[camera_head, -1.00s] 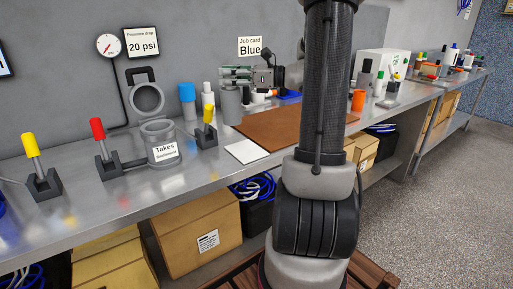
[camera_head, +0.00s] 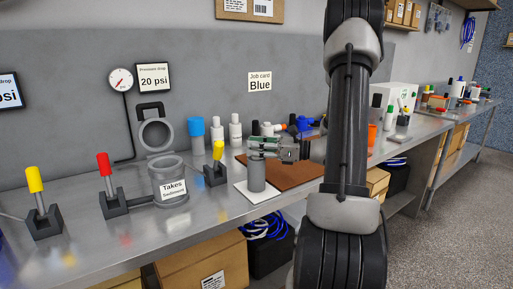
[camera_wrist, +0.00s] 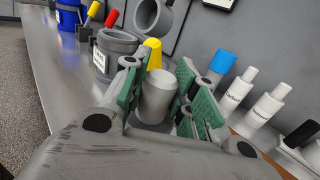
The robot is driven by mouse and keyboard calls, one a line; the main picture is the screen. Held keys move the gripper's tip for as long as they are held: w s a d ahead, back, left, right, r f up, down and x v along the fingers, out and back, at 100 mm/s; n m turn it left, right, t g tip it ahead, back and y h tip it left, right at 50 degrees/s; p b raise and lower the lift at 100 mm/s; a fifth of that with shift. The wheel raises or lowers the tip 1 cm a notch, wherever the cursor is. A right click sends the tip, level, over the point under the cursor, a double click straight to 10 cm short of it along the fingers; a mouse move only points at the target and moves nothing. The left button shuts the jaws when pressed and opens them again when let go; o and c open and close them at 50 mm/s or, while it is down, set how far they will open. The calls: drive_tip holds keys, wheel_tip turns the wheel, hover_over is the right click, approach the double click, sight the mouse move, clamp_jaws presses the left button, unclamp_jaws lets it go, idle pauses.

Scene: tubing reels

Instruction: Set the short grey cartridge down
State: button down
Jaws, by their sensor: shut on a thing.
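The short grey cartridge (camera_head: 256,176) is upright over the white square pad (camera_head: 268,204) at the front left of the brown mat. Its lower end overlaps the pad; I cannot tell whether it rests on it or hangs just above. My gripper (camera_head: 262,152) reaches in from the right and is shut on the cartridge's upper part. In the wrist view the cartridge (camera_wrist: 157,96) sits between the green finger pads of my gripper (camera_wrist: 157,100).
The open housing labelled "Takes Sediment" (camera_head: 168,183) stands left of the cartridge, with a yellow-handled valve (camera_head: 216,166) between them. A blue-topped cartridge (camera_head: 197,135) and white bottles (camera_head: 235,130) stand behind. The brown mat (camera_head: 300,173) has bare room. A job card reads "Blue" (camera_head: 260,82).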

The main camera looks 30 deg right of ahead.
drive_tip(key=c, duration=1.1)
unclamp_jaws()
drive_tip(key=shift+f, duration=0.1)
drive_tip(key=shift+c, duration=0.2)
